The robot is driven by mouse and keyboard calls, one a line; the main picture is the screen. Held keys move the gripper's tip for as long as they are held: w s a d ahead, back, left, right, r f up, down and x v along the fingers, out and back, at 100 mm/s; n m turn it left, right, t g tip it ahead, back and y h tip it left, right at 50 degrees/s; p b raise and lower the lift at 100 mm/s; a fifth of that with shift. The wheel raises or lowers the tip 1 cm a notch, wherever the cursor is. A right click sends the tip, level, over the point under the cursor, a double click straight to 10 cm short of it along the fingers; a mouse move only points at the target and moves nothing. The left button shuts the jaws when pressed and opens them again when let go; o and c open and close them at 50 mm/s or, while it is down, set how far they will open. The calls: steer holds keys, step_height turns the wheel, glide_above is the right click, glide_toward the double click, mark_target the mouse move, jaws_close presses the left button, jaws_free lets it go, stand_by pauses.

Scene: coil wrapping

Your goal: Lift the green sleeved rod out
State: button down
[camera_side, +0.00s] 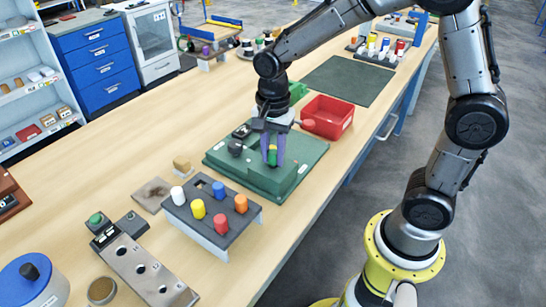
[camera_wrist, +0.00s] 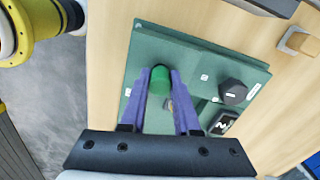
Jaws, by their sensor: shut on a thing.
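The green sleeved rod (camera_side: 272,156) stands between the purple fingers of my gripper (camera_side: 273,162), over the green fixture (camera_side: 222,162) on the bench. In the wrist view the round green end of the rod (camera_wrist: 160,73) shows between the two fingertips (camera_wrist: 164,78), which are shut on it. The fixture (camera_wrist: 195,52) lies beyond the fingers there. The rod's lower end is hidden, so I cannot tell whether it is still seated or clear of the fixture.
A dark knob (camera_wrist: 232,91) stands on the fixture beside the fingers. A red bin (camera_side: 327,116) is behind it to the right. In front is a grey rack (camera_side: 200,225) with several coloured pegs. A dark green mat (camera_side: 350,80) lies clear farther back.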

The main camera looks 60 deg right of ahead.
step_height(320, 180, up, 10)
stand_by(0.5)
steer(key=shift+n, duration=0.3)
